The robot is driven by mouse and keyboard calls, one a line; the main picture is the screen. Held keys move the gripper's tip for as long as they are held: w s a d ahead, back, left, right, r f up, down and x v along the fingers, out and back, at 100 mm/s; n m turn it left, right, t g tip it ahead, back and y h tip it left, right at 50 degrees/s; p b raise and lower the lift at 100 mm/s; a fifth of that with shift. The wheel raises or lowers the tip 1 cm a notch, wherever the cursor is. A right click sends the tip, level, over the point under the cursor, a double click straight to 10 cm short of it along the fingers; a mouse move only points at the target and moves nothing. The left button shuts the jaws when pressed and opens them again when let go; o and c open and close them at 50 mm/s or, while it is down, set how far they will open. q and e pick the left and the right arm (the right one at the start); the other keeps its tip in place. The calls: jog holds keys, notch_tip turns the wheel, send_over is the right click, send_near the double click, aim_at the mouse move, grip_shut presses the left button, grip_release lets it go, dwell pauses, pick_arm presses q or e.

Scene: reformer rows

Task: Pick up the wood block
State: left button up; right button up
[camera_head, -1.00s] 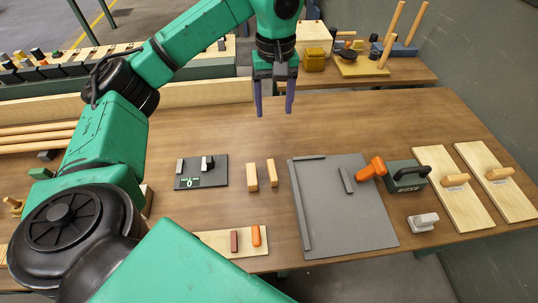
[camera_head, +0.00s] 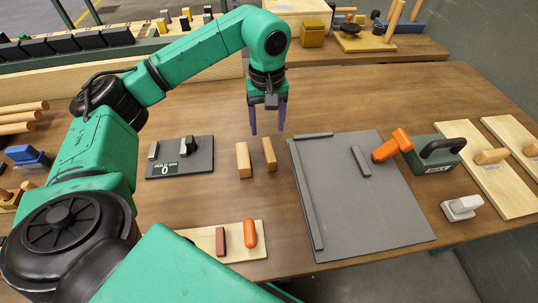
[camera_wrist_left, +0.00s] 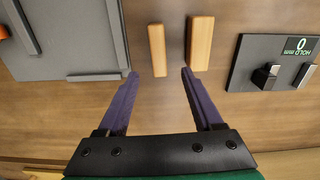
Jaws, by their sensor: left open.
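Two light wood blocks stand side by side on the brown table, with a narrow gap between them. The left block (camera_head: 243,160) is the wider one, and it is on the right in the left wrist view (camera_wrist_left: 200,43). The right block (camera_head: 269,154) is slimmer and shows in the left wrist view (camera_wrist_left: 157,50). My left gripper (camera_head: 267,131) points down, open and empty, on the far side of the blocks. In the left wrist view its purple fingers (camera_wrist_left: 160,73) are spread, with the slim block ahead between their tips. My right gripper is not in view.
A dark panel with a counter (camera_head: 205,165) lies left of the blocks. A grey board (camera_head: 370,215) with raised strips lies to the right, beside an orange-handled tool (camera_head: 392,146) and a green box (camera_head: 430,158). A small board (camera_head: 205,240) with two pieces is nearer.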

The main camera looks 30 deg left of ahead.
aim_at(268, 145)
pick_arm(q)
notch_tip(268, 145, down, 9)
jog(key=shift+w+p, duration=0.15)
jog(key=shift+p, duration=1.05)
jog(key=shift+f, duration=0.4)
grip_shut()
jog(key=shift+r, duration=0.15)
